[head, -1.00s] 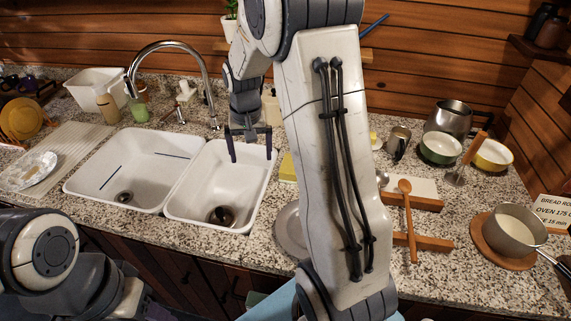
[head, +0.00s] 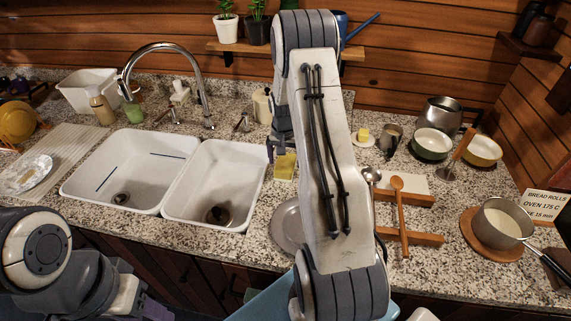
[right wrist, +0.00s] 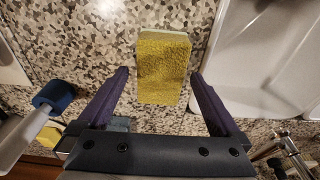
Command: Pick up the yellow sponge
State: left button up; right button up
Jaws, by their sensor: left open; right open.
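The yellow sponge (head: 285,168) lies on the speckled counter just right of the right sink basin, partly hidden by my right arm in the head view. In the right wrist view the sponge (right wrist: 163,66) shows a rough yellow face and a pale edge. My right gripper (right wrist: 160,74) is open, with its two purple fingers on either side of the sponge in that view and gaps on both sides. In the head view only part of this gripper (head: 271,150) shows beside my arm. My left arm is at the lower left, and its gripper is out of view.
The double sink (head: 213,185) is left of the sponge, with a tall faucet (head: 165,46) behind. A cream container (head: 262,106) stands behind the sponge. A round metal plate (head: 288,226) lies in front. A blue-headed brush (right wrist: 54,96) shows in the wrist view.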

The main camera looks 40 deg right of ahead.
jog(key=shift+w+d+f+p, duration=0.15)
jog(key=shift+f+p, duration=0.15)
jog(key=shift+f, duration=1.1)
jog(key=c, duration=1.4)
jog(key=shift+r, duration=0.1)
jog(key=shift+r+b, duration=0.35)
jog(key=shift+r, duration=0.1)
notch_tip(320, 180, up, 3)
jog(key=shift+w+f+b, duration=0.1)
jog(key=shift+f+b, duration=0.1)
jog(key=shift+b, duration=0.5)
jog(key=s+d+r+b, duration=0.2)
jog(key=s+r, duration=0.5)
jog(key=s, duration=0.4)
jog(key=shift+s+r+b, duration=0.2)
jog(key=shift+s+b, duration=0.15)
jog(key=shift+b, duration=0.25)
